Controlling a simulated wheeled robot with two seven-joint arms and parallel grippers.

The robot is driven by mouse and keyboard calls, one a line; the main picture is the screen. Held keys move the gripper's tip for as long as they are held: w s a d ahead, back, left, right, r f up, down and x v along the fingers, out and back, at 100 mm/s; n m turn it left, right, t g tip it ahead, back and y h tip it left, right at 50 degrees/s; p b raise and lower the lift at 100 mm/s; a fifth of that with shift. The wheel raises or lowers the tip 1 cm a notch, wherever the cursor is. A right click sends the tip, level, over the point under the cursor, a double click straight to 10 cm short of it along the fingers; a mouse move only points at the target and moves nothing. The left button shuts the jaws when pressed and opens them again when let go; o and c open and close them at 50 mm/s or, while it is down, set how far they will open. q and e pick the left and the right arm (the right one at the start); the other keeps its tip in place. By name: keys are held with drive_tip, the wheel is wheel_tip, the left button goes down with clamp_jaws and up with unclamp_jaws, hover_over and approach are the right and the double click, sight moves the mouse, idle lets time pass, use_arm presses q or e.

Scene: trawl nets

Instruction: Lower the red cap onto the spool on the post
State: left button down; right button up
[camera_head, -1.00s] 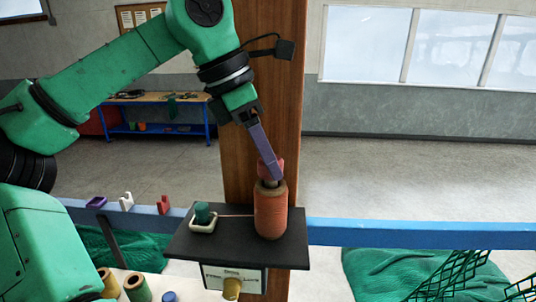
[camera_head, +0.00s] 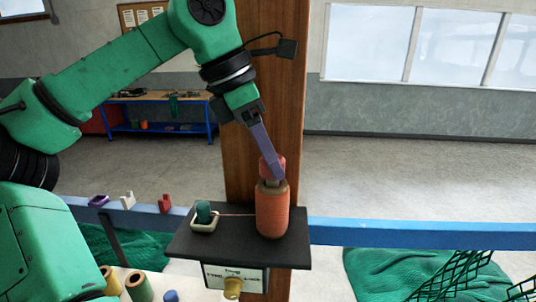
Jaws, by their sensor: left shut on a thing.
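The orange-red spool (camera_head: 272,212) stands upright on the black shelf (camera_head: 190,246) fixed to the wooden post (camera_head: 236,120). The red cap (camera_head: 280,163) is just above the spool's top. My left gripper (camera_head: 276,172) comes down from the upper left, its purple fingers shut on the cap. The fingers hide part of the cap, so I cannot tell whether the cap touches the spool. My right gripper is not in view.
A small tray (camera_head: 203,226) with a dark green piece (camera_head: 203,211) sits left of the spool, a thin line running from it to the spool. A blue rail (camera_head: 420,234) runs behind the shelf. Green netting (camera_head: 375,272) lies at right.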

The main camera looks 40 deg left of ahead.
use_arm(q)
drive_tip(key=shift+f, duration=0.1)
drive_tip(key=shift+f+b, duration=0.5)
drive_tip(key=shift+f, duration=0.05)
drive_tip(key=shift+c, duration=1.1)
unclamp_jaws()
drive_tip(key=v, duration=1.4)
drive_tip(key=shift+s+r+p, duration=0.2)
drive_tip(key=shift+r+p, duration=0.05)
drive_tip(key=shift+p, duration=0.1)
